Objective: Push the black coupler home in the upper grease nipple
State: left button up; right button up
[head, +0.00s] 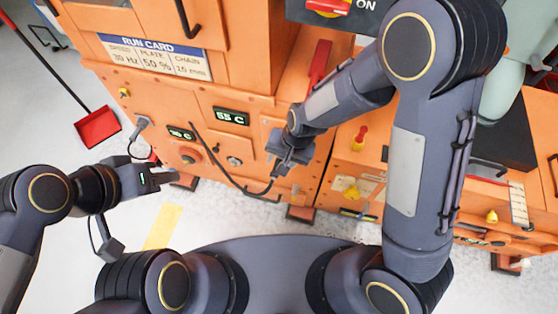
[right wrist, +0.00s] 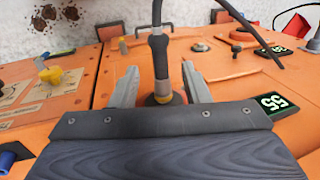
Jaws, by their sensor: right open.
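My right gripper (head: 286,166) is at the orange machine front. In the right wrist view its two grey fingers (right wrist: 160,74) stand open, one on each side of the coupler, with gaps visible. The coupler (right wrist: 160,62) has a black upper sleeve and a silver lower body, and a black hose runs from its top. In the head view my right gripper covers the coupler. My left gripper (head: 163,177) is open and empty, away from the right gripper, at the left.
The black hose (head: 231,184) hangs in a loop across the machine front. A red dustpan (head: 97,126) lies on the floor at left.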

jog(key=shift+p+v, duration=0.4)
jog(key=shift+v, duration=1.85)
